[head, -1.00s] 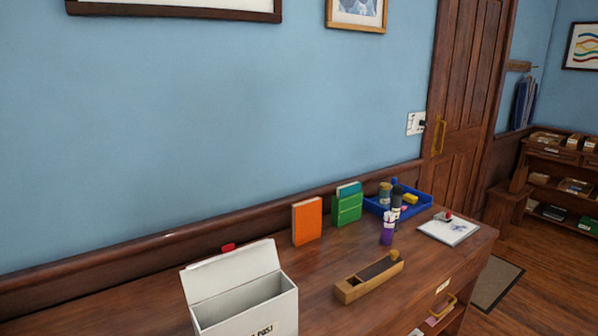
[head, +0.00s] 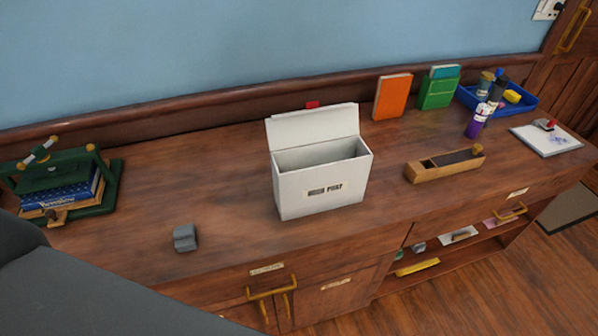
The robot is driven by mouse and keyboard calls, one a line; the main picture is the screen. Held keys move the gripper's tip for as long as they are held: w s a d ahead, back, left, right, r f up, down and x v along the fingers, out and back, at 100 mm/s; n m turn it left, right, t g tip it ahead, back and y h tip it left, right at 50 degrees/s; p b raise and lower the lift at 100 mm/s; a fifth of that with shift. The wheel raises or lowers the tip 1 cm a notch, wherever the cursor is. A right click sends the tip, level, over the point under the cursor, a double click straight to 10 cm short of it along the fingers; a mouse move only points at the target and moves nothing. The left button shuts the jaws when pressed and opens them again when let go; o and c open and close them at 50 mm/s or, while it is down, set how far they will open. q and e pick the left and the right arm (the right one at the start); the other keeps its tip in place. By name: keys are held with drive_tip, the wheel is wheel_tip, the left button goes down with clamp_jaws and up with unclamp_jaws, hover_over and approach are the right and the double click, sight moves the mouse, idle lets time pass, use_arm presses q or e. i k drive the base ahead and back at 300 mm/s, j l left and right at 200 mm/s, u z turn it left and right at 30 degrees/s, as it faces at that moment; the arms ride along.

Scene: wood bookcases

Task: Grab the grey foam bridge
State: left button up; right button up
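A small grey block with a notched shape, which looks like the grey foam bridge (head: 185,238), sits on the wooden cabinet top near its front edge, left of the white box. It stands apart from other things. A dark grey part, likely my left arm, fills the lower left corner of the head view. Neither gripper shows.
A white open-lidded box (head: 322,187) stands right of the grey block. A green book press (head: 105,195) with books is at the left. A wooden pencil box (head: 437,171), an orange book (head: 392,97) and a blue tray (head: 525,108) are further right. Bare wood surrounds the block.

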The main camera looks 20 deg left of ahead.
sight(184, 237)
drive_tip(key=u, duration=1.55)
